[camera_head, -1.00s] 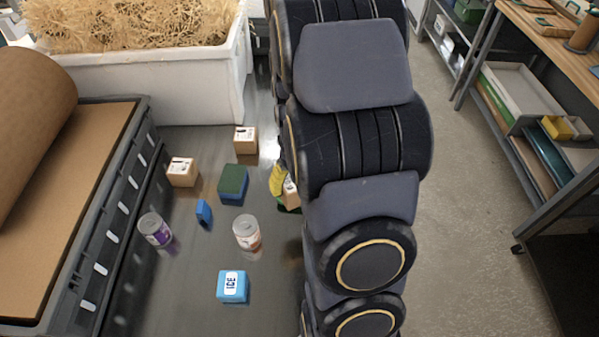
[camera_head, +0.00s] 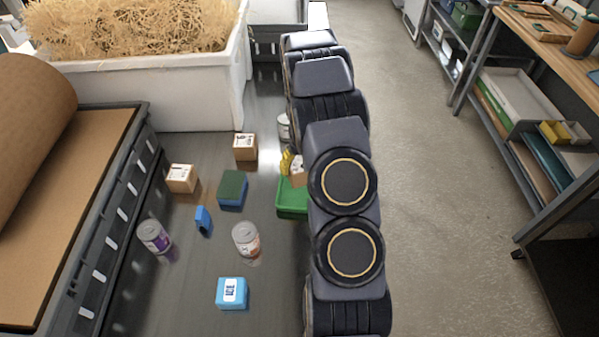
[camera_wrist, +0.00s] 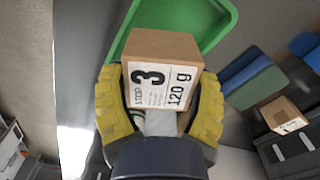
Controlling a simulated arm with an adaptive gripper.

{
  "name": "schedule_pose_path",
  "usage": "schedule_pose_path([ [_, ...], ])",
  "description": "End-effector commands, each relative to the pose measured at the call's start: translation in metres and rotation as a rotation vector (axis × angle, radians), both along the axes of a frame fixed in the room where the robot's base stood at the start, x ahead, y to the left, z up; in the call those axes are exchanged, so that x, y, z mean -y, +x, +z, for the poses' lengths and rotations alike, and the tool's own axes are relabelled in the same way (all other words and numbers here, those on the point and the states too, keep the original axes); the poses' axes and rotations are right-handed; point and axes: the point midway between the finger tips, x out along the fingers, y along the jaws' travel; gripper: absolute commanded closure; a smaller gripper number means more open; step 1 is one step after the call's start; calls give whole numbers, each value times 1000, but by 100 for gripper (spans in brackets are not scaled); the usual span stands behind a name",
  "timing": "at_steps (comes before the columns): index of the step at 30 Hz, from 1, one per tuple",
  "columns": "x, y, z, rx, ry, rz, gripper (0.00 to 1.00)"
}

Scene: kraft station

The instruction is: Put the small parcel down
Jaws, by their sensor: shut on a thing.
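My gripper (camera_wrist: 160,115) has yellow padded fingers and is shut on a small brown cardboard parcel (camera_wrist: 150,48). The parcel's label reads "STOP 3" and "120 g" in the wrist view. In the head view the held parcel (camera_head: 298,171) shows beside a yellow finger (camera_head: 286,161), partly hidden by my arm. A green tray (camera_wrist: 222,20) lies behind the parcel in the wrist view. In the head view the tray (camera_head: 291,198) shows just below the parcel, its right side hidden by my arm. I cannot tell whether the parcel touches the tray.
A white bin (camera_head: 150,90) with shredded paper stands behind.

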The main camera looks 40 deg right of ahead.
Motion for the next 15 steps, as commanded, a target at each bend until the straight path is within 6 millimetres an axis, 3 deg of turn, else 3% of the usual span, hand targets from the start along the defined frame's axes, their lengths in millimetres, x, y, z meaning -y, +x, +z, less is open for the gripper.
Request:
schedule_pose_path([
  [8,7,9,-14,2,-1,1,68],
  [12,6,7,-36,-4,4,-1,68],
  [15,6,8,-42,-1,1,0,68],
])
